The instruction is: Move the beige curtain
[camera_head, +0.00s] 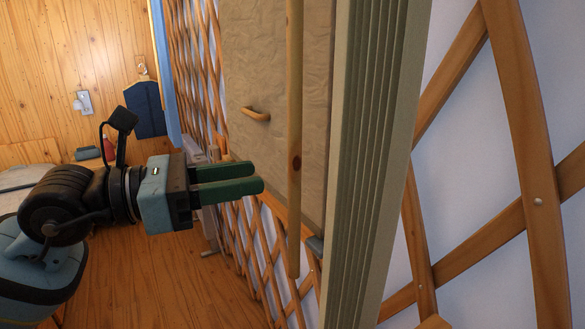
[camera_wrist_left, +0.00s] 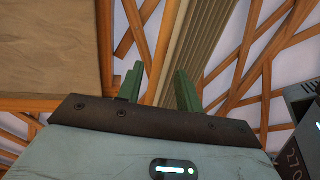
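A pleated, grey-beige curtain (camera_head: 378,150) hangs gathered in narrow upright folds against the lattice wall. It also shows in the left wrist view (camera_wrist_left: 195,45), beyond the fingertips. To its left is a flat, crinkled beige panel (camera_head: 275,70) with a small wooden handle (camera_head: 257,114). A long wooden rod (camera_head: 294,150) hangs in front of the panel. My left gripper (camera_head: 257,177) points right, toward the rod and curtain. Its green fingers are apart, with nothing between them in the left wrist view (camera_wrist_left: 159,68). My right gripper is not in view.
Wooden lattice wall (camera_head: 465,240) runs along the right and behind the panel. A blue garment (camera_head: 145,108) hangs on the far plank wall, beside a small white fixture (camera_head: 83,102). The wooden floor (camera_head: 150,270) is clear below my left arm.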

